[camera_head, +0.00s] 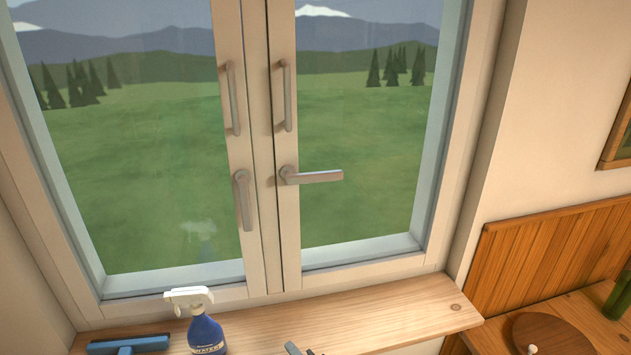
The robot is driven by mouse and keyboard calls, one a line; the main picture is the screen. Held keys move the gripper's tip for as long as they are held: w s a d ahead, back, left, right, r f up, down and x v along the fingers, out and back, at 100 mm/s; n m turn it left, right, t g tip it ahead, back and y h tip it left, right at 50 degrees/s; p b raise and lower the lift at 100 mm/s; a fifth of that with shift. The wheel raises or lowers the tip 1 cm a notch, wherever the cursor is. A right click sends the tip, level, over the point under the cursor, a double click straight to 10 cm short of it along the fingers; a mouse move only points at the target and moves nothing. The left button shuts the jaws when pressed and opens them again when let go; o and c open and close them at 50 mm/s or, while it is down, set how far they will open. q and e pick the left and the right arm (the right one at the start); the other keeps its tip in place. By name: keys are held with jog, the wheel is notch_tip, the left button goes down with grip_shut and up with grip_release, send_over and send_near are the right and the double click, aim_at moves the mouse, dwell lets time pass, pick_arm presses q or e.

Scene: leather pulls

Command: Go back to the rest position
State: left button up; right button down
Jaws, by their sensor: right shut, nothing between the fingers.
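The tip of my right gripper (300,350) shows at the bottom edge of the head view, low in front of the wooden sill. It is shut and empty, and the rest of it is cut off by the frame. It is apart from the window handles above. My left gripper is not in view.
A window has a left handle (243,201) pointing down and a right handle (315,177) lying level. On the sill (400,312) are a blue spray bottle (206,332) and a squeegee (128,345). The sill's right part is clear. A round wooden lid (555,336) sits lower right.

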jog(key=s+d+f+n+g+h, duration=0.1)
jog(key=s+d+n+g+h, duration=0.4)
jog(key=s+d, duration=0.9)
jog(key=s+d+f+n+g+h, duration=0.1)
jog(key=s+d+n+g+h, duration=0.35)
jog(key=s+d, duration=1)
notch_tip(320, 180, down, 35)
jog(key=s+g+b, duration=0.1)
jog(key=g+b, duration=0.1)
jog(key=b, duration=0.1)
jog(key=s+d+f+n+b, duration=0.1)
jog(key=s+d+f+b, duration=0.1)
jog(key=s+f, duration=1.7)
notch_tip(320, 180, down, 2)
jog(key=shift+d+g, duration=0.35)
jog(key=shift+d, duration=0.15)
